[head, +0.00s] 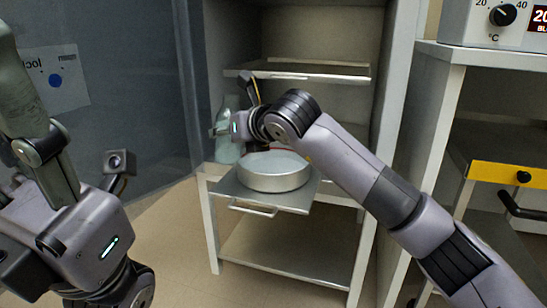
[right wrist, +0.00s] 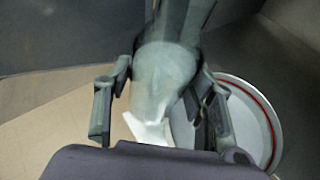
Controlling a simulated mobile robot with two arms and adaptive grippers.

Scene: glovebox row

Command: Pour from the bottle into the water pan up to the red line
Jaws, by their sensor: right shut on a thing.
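A pale green bottle (head: 228,148) is at the left of the shelf unit in the head view, looking roughly upright. My right gripper (head: 232,128) is shut on it. In the right wrist view the bottle (right wrist: 165,75) stands between the two fingers, with a white patch low on it. The round metal water pan (head: 273,174) sits just right of the bottle. Its rim and a red line (right wrist: 271,118) inside its wall show at the right of the wrist view. The water level is not clear. Part of my left gripper (head: 45,150) shows at the left edge; its opening cannot be told.
The pan rests on a pulled-out shelf (head: 230,187) with a front handle. Another shelf (head: 300,70) is above and a lower one (head: 290,252) is empty. A bench with a yellow drawer front (head: 500,173) stands at the right. A glass panel (head: 130,90) is at the left.

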